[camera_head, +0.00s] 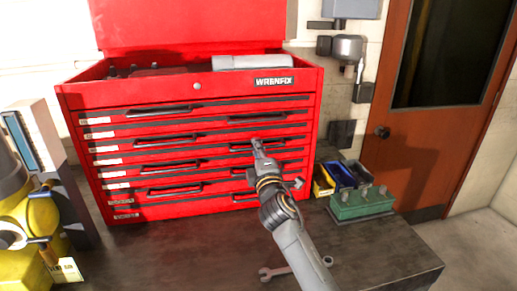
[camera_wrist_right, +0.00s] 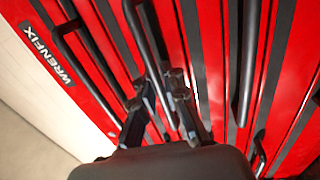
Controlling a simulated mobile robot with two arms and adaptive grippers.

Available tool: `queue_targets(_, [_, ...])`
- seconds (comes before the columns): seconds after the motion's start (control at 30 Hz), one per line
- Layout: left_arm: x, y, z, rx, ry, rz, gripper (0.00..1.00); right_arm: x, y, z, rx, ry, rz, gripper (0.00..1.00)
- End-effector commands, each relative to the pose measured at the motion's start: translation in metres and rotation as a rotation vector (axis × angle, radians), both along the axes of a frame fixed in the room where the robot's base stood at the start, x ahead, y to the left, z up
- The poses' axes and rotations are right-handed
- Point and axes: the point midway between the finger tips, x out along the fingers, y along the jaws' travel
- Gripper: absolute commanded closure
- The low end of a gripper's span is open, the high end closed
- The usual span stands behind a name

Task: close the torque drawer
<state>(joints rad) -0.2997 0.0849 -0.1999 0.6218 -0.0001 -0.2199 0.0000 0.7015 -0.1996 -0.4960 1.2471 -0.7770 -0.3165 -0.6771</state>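A red tool chest (camera_head: 75,98) with several rows of drawers stands on the dark bench, lid raised. It also fills most of the right wrist view (camera_wrist_right: 205,45). The drawer labels are too small to read, so I cannot tell which is the torque drawer. No drawer stands far out. My right gripper (camera_head: 256,143) is at a dark bar handle on the right side of the front. In the right wrist view its fingers (camera_wrist_right: 158,90) are apart, with a handle (camera_wrist_right: 148,35) running between or just behind them; contact is unclear. My left gripper is not in view.
A green block with upright bits (camera_head: 362,205) and small bins (camera_head: 345,175) stand right of the chest. A yellow motor (camera_head: 30,225) stands at the left. The bench front between them is mostly clear.

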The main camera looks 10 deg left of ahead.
Motion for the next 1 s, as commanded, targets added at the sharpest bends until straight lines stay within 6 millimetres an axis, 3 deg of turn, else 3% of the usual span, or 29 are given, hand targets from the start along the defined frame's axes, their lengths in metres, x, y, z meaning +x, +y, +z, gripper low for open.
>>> queue_targets(0.2, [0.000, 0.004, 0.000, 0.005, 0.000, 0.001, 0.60, 0.000, 0.000, 0.000, 0.000, 0.000, 0.001, 0.84])
queue_targets(0.47, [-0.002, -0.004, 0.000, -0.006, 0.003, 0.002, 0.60, -0.009, -0.004, -0.002, 0.000, -0.002, 0.001, 0.84])
queue_targets(1.0, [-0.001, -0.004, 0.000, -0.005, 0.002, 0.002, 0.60, -0.092, -0.030, -0.019, 0.000, 0.001, 0.001, 0.84])
